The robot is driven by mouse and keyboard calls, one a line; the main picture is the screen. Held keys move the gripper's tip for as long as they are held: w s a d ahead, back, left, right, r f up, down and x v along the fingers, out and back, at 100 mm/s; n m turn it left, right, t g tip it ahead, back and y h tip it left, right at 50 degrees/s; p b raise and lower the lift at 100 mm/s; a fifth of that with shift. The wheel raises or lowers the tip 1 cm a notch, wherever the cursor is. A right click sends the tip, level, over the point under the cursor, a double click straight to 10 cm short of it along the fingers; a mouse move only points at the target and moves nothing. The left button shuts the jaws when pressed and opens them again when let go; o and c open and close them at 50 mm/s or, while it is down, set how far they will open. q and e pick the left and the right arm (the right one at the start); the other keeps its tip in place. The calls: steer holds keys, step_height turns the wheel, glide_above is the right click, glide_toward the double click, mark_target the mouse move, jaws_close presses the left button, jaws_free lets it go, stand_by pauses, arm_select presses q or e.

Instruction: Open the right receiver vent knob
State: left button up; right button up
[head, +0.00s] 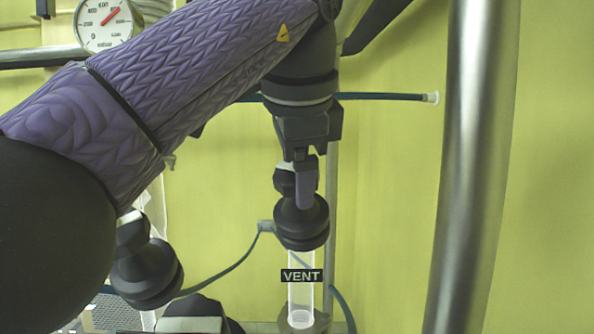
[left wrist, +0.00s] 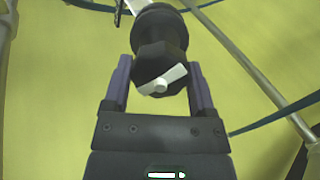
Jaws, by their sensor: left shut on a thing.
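The vent knob is a dark faceted knob (left wrist: 152,58) with a white bar across its face, set slantwise in the left wrist view. In the head view it (head: 284,182) is partly hidden behind my finger, on a black fitting (head: 301,222) atop a clear glass tube (head: 301,298). A black "VENT" label (head: 301,275) shows over the tube. My left gripper (head: 305,184) reaches down from above and is shut on the knob. In the left wrist view its purple fingers (left wrist: 160,84) stand on either side of the knob. My right gripper is out of view.
A thick steel post (head: 473,160) stands right of the fitting. A thin upright rod (head: 332,215) and a dark hose (head: 385,96) pass close by. Another black fitting (head: 146,272) stands at lower left. A round gauge (head: 104,24) is at upper left.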

arm_select(q)
steer(key=shift+n, duration=0.6)
steer(key=o, duration=1.2)
steer(key=shift+c, duration=0.2)
steer(key=p+v, duration=0.3)
steer(key=v, duration=0.4)
steer(key=shift+r, duration=0.2)
